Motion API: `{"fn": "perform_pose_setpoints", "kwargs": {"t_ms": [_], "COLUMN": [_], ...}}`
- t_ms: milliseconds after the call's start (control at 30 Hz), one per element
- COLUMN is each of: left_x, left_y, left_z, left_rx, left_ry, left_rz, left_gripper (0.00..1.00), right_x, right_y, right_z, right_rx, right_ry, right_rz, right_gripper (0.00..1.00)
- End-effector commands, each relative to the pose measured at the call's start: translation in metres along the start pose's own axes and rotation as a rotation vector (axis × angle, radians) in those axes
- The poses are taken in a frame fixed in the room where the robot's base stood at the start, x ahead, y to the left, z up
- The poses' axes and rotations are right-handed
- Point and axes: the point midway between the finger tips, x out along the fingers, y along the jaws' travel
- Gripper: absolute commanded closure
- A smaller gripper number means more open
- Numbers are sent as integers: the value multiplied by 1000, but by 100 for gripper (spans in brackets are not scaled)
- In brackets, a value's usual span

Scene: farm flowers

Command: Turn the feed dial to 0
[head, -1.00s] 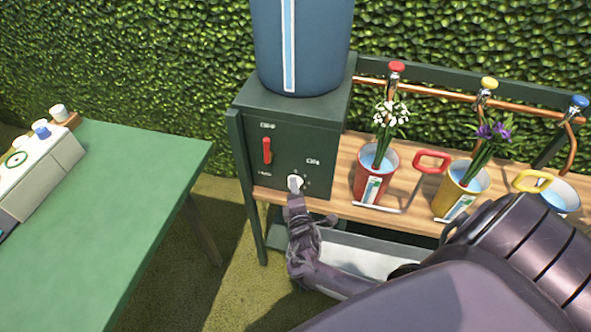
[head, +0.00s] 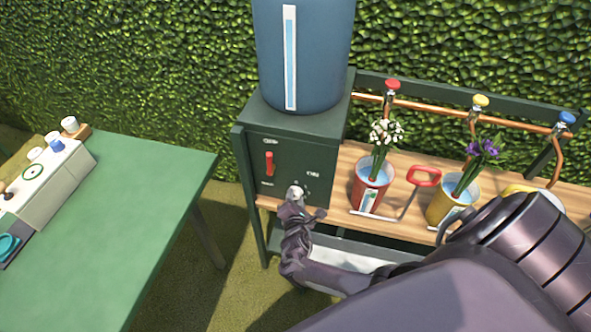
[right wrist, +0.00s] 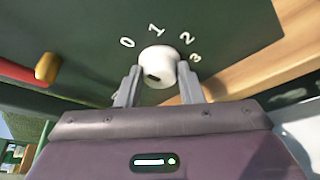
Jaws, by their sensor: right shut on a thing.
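The feed dial is a round white knob (right wrist: 158,62) on the front of a dark green box (head: 290,135). In the right wrist view the numbers 0, 1, 2 and 3 arc above and beside it. A dark mark shows low on the knob's face, on its left side; I cannot tell exactly which number it stands for. My right gripper (right wrist: 159,82) is shut on the knob, one finger on each side. In the head view the gripper (head: 295,201) partly covers the dial. My left gripper is not in view.
A red lever (head: 269,163) sits left of the dial. A blue tank (head: 325,50) stands on the box. A wooden shelf (head: 335,203) to the right holds a red bucket (head: 368,190) and a yellow bucket (head: 440,208) with flowers. A green table (head: 150,220) stands left.

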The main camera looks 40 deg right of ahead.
Motion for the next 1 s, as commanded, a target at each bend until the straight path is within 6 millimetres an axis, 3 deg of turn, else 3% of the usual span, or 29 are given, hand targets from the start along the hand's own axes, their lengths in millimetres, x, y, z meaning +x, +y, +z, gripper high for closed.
{"fn": "perform_pose_setpoints", "kwargs": {"t_ms": [400, 433, 567, 1000], "left_x": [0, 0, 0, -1], "left_y": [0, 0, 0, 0], "left_z": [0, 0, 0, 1], "left_rx": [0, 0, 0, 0], "left_ry": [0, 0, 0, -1], "left_rz": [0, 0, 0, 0], "left_gripper": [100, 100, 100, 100], "right_x": [5, 5, 5, -1], "right_y": [5, 5, 4, 2], "right_z": [6, 6, 6, 2], "right_rx": [-2, -2, -2, -3], "right_ry": [-14, -14, -13, -4], "right_rz": [6, 6, 5, 1], "right_gripper": [89, 62, 45, 45]}}
